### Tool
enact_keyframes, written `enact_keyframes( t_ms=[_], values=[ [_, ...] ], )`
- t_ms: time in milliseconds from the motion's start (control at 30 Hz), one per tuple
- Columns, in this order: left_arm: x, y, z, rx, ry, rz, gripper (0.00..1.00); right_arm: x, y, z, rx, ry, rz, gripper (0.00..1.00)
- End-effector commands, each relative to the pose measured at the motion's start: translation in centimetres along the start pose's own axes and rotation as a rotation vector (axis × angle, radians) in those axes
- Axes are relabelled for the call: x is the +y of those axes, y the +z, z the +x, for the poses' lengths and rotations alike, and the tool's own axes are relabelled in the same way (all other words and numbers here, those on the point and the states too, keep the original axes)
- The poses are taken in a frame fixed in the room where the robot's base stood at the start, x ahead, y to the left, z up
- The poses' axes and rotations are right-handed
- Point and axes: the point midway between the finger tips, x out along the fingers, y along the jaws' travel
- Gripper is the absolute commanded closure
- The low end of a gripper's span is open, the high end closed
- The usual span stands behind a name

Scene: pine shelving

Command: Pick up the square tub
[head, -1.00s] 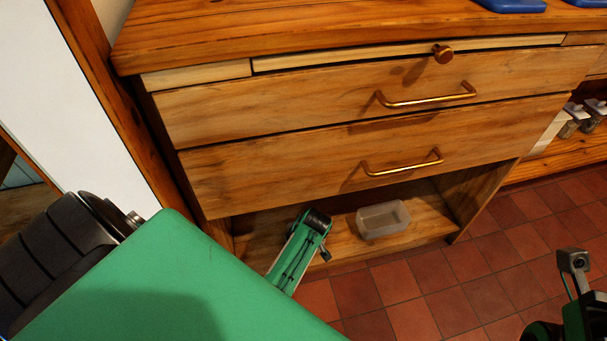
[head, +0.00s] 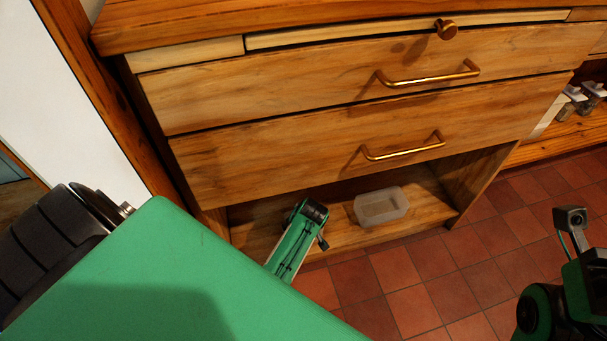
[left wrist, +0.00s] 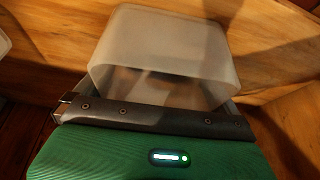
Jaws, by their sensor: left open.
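The square tub (head: 381,207), pale and translucent, sits on the bottom shelf (head: 345,238) under the drawers. In the left wrist view the tub (left wrist: 165,45) fills the upper middle, its near part hidden behind the gripper's dark edge. My left gripper (head: 322,232) is in the low opening, left of the tub in the head view. In the left wrist view my left gripper (left wrist: 150,104) is open, its ends spread wide at the tub's near side. I cannot tell whether they touch it. My right arm shows at the lower right, its fingers out of sight.
Above the opening are a lower drawer (head: 270,160) and an upper drawer (head: 250,95) with brass handles. A wooden side panel (head: 480,180) stands right of the tub. Red floor tiles (head: 420,280) lie clear in front. A pale object (left wrist: 3,43) shows at the wrist view's left edge.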

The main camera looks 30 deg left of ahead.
Motion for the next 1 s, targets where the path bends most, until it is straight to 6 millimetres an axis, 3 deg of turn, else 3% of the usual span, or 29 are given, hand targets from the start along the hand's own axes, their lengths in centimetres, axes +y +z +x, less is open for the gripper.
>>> enact_keyframes(
  t_ms=[400, 533, 567, 1000],
  values=[
    [0.02, 0.10, 0.22, 0.000, 0.001, 0.000, 0.00, 0.03, 0.00, 0.20, 0.000, 0.000, 0.000, 0.64],
    [0.02, 0.10, 0.21, 0.000, 0.001, 0.000, 0.26, 0.03, 0.01, 0.18, 0.000, 0.000, 0.000, 0.64],
    [0.02, 0.09, 0.21, 0.000, 0.000, 0.000, 0.28, 0.03, 0.01, 0.18, 0.000, 0.000, 0.000, 0.64],
    [0.04, -0.09, -0.07, 0.003, 0.002, 0.001, 0.28, -0.02, -0.04, -0.49, -0.001, 0.000, 0.000, 0.64]
  ],
)
